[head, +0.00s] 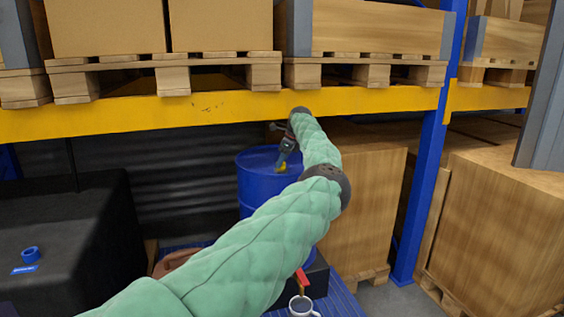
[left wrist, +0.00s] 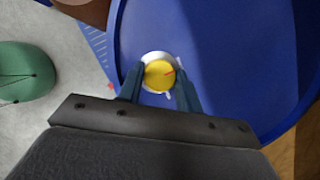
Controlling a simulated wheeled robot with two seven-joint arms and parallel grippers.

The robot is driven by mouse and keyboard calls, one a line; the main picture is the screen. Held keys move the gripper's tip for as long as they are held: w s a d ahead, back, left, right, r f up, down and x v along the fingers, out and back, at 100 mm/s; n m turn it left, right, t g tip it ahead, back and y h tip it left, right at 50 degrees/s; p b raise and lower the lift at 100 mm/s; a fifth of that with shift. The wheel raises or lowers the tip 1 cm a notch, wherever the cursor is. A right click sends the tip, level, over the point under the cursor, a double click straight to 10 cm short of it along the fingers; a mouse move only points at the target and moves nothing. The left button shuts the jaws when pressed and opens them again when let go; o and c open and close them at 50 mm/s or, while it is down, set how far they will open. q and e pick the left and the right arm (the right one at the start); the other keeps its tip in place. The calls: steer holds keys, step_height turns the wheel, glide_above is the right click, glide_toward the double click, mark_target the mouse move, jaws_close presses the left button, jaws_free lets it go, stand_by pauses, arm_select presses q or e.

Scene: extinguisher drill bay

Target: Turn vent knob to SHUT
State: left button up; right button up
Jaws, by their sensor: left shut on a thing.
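The vent knob is a yellow round cap (left wrist: 159,75) with a red pointer line, on a pale ring on top of the blue drum (left wrist: 225,50). In the left wrist view the pointer line runs to the right and slightly up. I cannot read any SHUT mark. My left gripper (left wrist: 159,82) has one finger on each side of the knob and is shut on it. In the head view, the left gripper (head: 286,154) points down at the drum (head: 256,172), with a bit of yellow knob (head: 282,168) below it. My right gripper is in neither view.
A yellow shelf beam (head: 200,111) with loaded pallets runs above the drum. A red-handled tap (head: 302,276) sits over a mug (head: 303,307) in front. A black tank (head: 75,225) with a blue ring (head: 30,254) stands left; wooden crates (head: 365,200) stand right.

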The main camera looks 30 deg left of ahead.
arm_select(q)
steer(key=o, duration=1)
steer(key=shift+w, duration=0.1)
steer(key=b+v, duration=0.1)
steer(key=v, duration=0.3)
steer(key=shift+d+r, duration=0.1)
steer(key=v, duration=0.3)
steer(key=shift+d+r, duration=0.1)
steer(key=shift+r, duration=0.1)
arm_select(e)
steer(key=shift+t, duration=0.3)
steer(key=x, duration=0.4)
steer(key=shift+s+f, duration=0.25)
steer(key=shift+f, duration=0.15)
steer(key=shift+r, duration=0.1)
